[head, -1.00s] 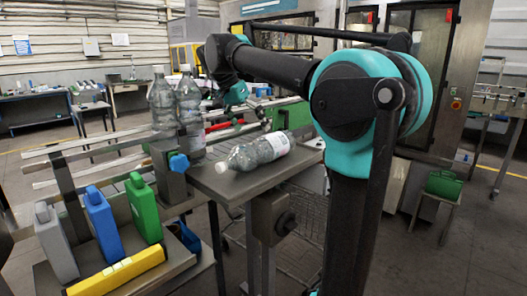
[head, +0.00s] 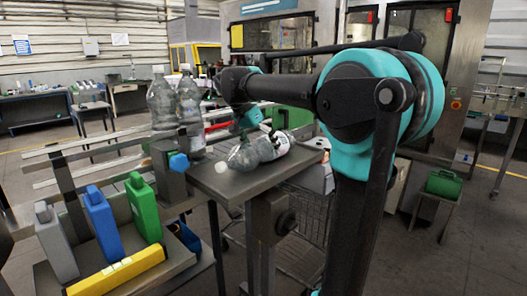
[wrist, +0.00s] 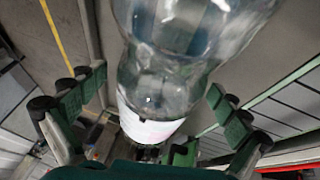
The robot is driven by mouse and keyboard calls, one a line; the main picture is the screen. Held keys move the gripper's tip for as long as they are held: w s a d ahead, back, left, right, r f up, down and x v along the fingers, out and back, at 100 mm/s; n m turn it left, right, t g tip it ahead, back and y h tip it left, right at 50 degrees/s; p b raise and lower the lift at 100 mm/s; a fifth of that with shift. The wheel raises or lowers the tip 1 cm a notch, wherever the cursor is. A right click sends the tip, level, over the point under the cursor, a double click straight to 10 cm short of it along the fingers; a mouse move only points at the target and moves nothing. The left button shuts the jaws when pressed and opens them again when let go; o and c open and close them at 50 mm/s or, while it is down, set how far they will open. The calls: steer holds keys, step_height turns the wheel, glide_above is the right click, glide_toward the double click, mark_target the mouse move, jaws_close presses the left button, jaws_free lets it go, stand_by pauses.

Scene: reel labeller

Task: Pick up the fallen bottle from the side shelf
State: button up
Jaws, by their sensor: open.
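The fallen bottle (head: 243,156), clear with a white label, lies on its side on the grey side shelf (head: 232,187). Its cap points to the lower left and its labelled end to the right, near the shelf's far edge. My gripper (head: 266,128) is right above and behind the bottle, partly hidden by my arm. In the wrist view the bottle (wrist: 180,75) lies between the open green fingers of my gripper (wrist: 157,97), with its white label band (wrist: 148,128) toward the palm. A gap shows on each side; contact cannot be told.
Two upright clear bottles (head: 162,100) stand on the conveyor left of the shelf. A blue knob (head: 179,162) sits at the shelf's left edge. Grey, blue and green jugs (head: 143,208) and a yellow level (head: 117,271) are on the lower front-left platform. A wire cart (head: 303,245) stands below.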

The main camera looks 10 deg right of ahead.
steer(key=c, duration=1.8)
steer(key=shift+c, duration=0.9)
steer(key=shift+r, duration=0.15)
